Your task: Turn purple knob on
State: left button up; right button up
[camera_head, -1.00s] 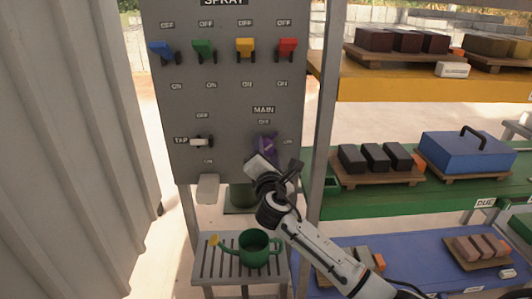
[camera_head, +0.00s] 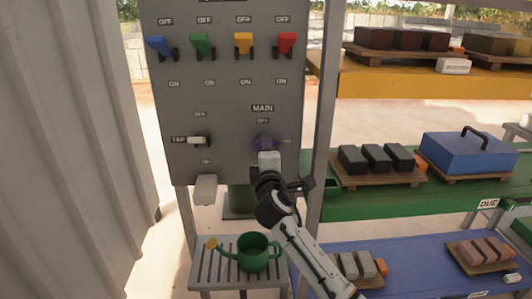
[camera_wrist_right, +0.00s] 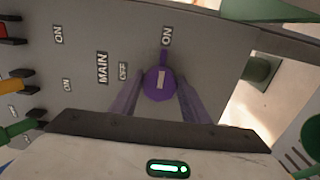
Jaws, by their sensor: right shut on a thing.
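The purple knob (camera_head: 263,143) is on the grey panel under the MAIN label, with OFF above it and ON to its right. In the right wrist view the purple knob (camera_wrist_right: 159,83) is round with a white mark, and its narrow pointer faces the ON label (camera_wrist_right: 167,36). My right gripper (camera_head: 268,158) is at the knob from below and in front, partly covering it. In the wrist view its fingers (camera_wrist_right: 158,97) stand on either side of the knob, shut on it. My left gripper is not in view.
Blue, green, yellow and red levers (camera_head: 243,43) line the panel's top. A white TAP lever (camera_head: 197,140) is left of the knob. A green watering can (camera_head: 254,252) stands on a slatted stand below. Shelves with blocks and a blue box (camera_head: 465,158) are at right.

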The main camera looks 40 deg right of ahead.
jog(key=shift+f, duration=0.1)
dwell(0.3)
jog(key=o, duration=1)
jog(key=shift+a, duration=0.1)
jog(key=v, duration=1)
jog(key=shift+s+a, duration=0.1)
